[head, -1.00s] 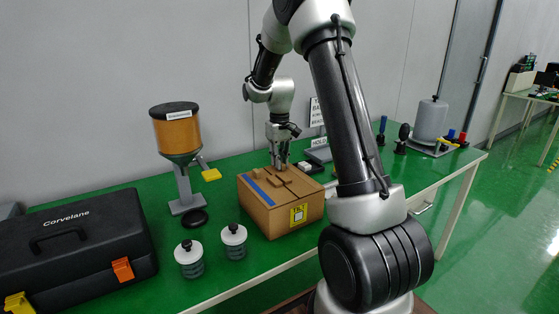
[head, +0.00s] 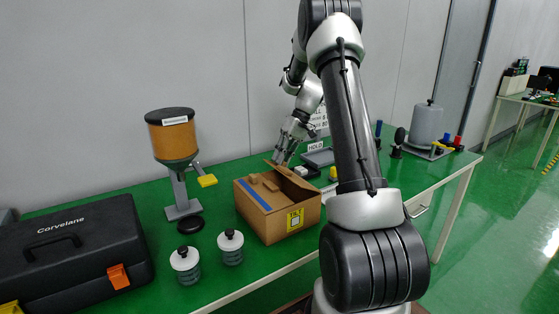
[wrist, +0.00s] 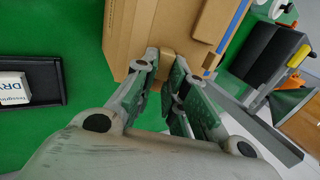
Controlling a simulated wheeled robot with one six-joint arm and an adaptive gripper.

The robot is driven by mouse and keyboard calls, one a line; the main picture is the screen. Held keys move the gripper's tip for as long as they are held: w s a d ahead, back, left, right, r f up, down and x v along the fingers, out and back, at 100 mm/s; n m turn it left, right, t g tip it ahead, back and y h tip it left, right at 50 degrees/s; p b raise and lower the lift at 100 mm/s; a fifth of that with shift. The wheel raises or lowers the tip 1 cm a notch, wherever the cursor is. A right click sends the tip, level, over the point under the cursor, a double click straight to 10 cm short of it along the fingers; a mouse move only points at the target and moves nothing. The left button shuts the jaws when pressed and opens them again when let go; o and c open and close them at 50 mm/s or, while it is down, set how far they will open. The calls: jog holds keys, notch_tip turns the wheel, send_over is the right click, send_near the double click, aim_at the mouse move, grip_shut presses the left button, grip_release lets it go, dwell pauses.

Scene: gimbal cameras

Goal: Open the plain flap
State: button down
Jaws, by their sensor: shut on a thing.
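A cardboard box (head: 262,217) stands on the green table in the head view. Its plain flap (head: 293,179) on the right is tilted up, with a dark gap under its front edge. The other flap, with a blue stripe (head: 257,195), lies flat on the left. My gripper (head: 281,161) is at the far edge of the box by the raised flap. In the wrist view my gripper (wrist: 166,62) is shut on a small cardboard tab, with the plain flap (wrist: 150,30) just beyond it. The box's inside is mostly hidden.
Two lidded jars (head: 186,265) stand in front left of the box. An orange hopper (head: 173,138) with a yellow lever stands behind left. A black Corvelane case (head: 75,255) is at far left. A dark tray (head: 318,157) lies behind right.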

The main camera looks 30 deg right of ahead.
jog(key=shift+d+r+y, duration=0.1)
jog(key=shift+d+y, duration=0.15)
jog(key=shift+y, duration=0.25)
jog(key=shift+d, duration=0.1)
jog(key=c, duration=1.4)
grip_release()
jog(key=shift+c, duration=0.2)
jog(key=v, duration=1.2)
jog(key=shift+w+d, duration=0.1)
